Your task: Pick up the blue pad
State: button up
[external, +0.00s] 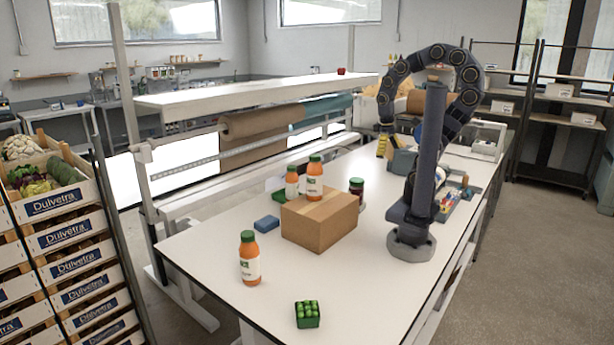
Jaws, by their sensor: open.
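The blue pad (267,223) lies flat on the white table, just left of the cardboard box. It is small and rectangular, and nothing covers it. My gripper (383,146) hangs from the arched arm over the far part of the table, well behind and to the right of the pad. Its yellow fingers point down and are open. It looks empty, beside a grey-green block-like item (402,163); whether they touch I cannot tell.
A cardboard box (320,222) stands mid-table with orange bottles (314,180) on or behind it. A dark red jar (356,189) is behind it. Another orange bottle (250,260) and a green punnet (307,314) stand in front. The table's left front is mostly clear.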

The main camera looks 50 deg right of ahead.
jog(key=shift+o, duration=0.2)
jog(key=w+a+r+m+t+y, duration=0.1)
jog(key=w+a+r+m, duration=0.2)
jog(key=w, duration=0.4)
jog(key=w+a+r+m, duration=0.1)
jog(key=w+r+m, duration=0.35)
jog(key=w, duration=0.25)
jog(key=m+t+y, duration=0.1)
jog(key=m+y, duration=0.3)
jog(key=m, duration=0.7)
send_over(267, 220)
jog(key=d, duration=0.2)
notch_tip(267, 220, down, 3)
jog(key=shift+h, duration=0.3)
jog(key=f, duration=2.7)
jog(key=shift+s+a, duration=0.1)
jog(key=shift+s, duration=0.1)
jog(key=x, duration=0.8)
jog(key=shift+d+f, duration=0.15)
jog(key=shift+d, duration=0.2)
jog(key=c, duration=1.2)
